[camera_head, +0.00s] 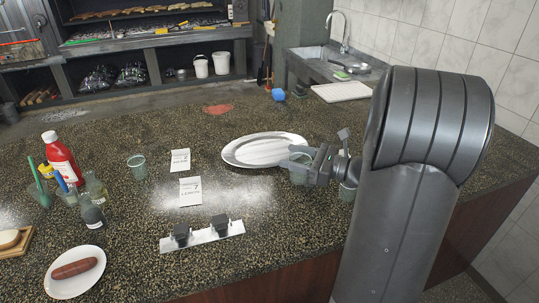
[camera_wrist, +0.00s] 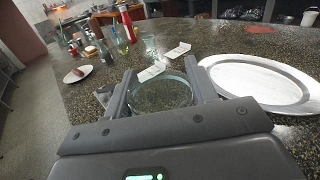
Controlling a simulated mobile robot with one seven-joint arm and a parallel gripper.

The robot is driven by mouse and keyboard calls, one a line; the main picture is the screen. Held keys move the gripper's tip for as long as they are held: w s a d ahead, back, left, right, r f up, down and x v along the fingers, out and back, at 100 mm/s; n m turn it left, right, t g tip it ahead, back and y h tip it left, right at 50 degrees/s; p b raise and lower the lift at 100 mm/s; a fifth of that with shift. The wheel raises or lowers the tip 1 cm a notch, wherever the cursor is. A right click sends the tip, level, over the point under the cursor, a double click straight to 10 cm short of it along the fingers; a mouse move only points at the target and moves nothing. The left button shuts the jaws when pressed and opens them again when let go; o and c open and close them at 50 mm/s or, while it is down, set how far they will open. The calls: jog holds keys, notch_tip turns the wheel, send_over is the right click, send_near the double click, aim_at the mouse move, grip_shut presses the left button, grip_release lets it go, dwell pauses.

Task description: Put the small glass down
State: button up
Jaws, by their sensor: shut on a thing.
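My gripper (camera_head: 314,160) is shut on a small clear glass (camera_head: 299,173), near the right end of the speckled counter. In the wrist view the glass (camera_wrist: 160,95) sits upright between the two fingers of my gripper (camera_wrist: 158,90). The glass is beside the large white oval plate (camera_head: 265,149), on the plate's right in the head view. Whether its base touches the counter (camera_head: 290,215) cannot be told. Another small glass (camera_head: 137,166) stands on the counter at the left. A further glass (camera_head: 347,191) shows partly behind my arm.
Two white cards, a lower one (camera_head: 190,191) and an upper one (camera_head: 180,160), stand left of the plate. A metal strip with black blocks (camera_head: 202,236) lies in front. Bottles (camera_head: 62,160) and a sausage plate (camera_head: 75,271) are at the left. The counter before the plate is clear.

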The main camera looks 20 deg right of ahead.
jog(key=w+d+n+g+y, duration=0.2)
jog(key=w+d+g, duration=0.1)
jog(key=w, duration=0.7)
jog(key=w+d+n+g+y, duration=0.1)
jog(key=w+d+n+g, duration=0.15)
jog(key=w, duration=0.65)
send_over(256, 159)
notch_tip(256, 159, down, 7)
jog(key=shift+w+f+m+t, duration=0.1)
jog(key=shift+f+m+t, duration=0.15)
jog(key=shift+f, duration=1.7)
jog(key=shift+f, duration=0.1)
jog(key=o, duration=1)
